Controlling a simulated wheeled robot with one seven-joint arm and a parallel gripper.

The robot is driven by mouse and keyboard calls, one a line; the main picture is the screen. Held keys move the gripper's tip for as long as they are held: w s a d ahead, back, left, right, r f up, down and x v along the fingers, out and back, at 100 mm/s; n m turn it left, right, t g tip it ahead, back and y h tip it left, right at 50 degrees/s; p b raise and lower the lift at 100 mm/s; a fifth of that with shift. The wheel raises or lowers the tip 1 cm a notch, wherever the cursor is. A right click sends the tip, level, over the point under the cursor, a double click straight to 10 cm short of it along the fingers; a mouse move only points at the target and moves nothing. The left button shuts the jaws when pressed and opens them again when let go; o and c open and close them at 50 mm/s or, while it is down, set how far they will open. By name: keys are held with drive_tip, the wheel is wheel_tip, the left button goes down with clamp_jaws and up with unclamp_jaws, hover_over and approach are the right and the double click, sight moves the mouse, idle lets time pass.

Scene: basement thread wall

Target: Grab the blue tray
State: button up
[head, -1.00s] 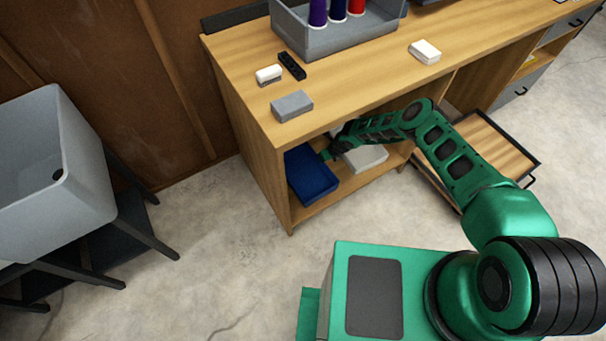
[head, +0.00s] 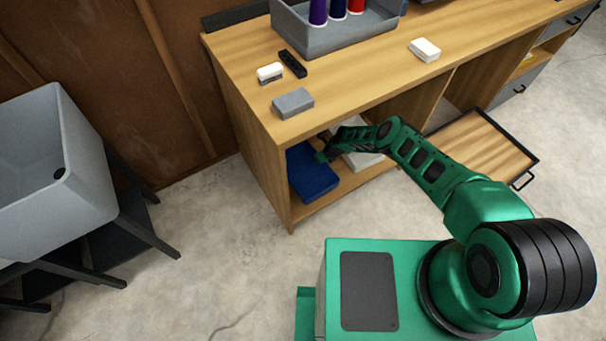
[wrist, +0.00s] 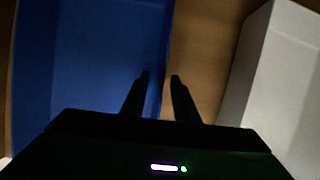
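The blue tray (head: 312,178) sits on the lower shelf inside the wooden workbench, near its left end. It fills the left of the wrist view (wrist: 85,65). My gripper (head: 323,156) reaches into the shelf at the tray's right side. In the wrist view my gripper (wrist: 160,77) has its two fingers apart, one over the tray's inside and one over the wood, with the tray's right wall between them. A gap shows beside the wall, so the fingers do not look closed on it. How deep the tips reach is unclear.
A white tray (wrist: 285,85) lies just right of the blue one on the same shelf (wrist: 198,50). The workbench top (head: 350,85) overhangs the shelf and holds small boxes and a grey bin (head: 335,40). A grey sink (head: 50,170) stands left. The floor in front is clear.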

clamp_jaws()
drive_tip(key=shift+d, duration=0.1)
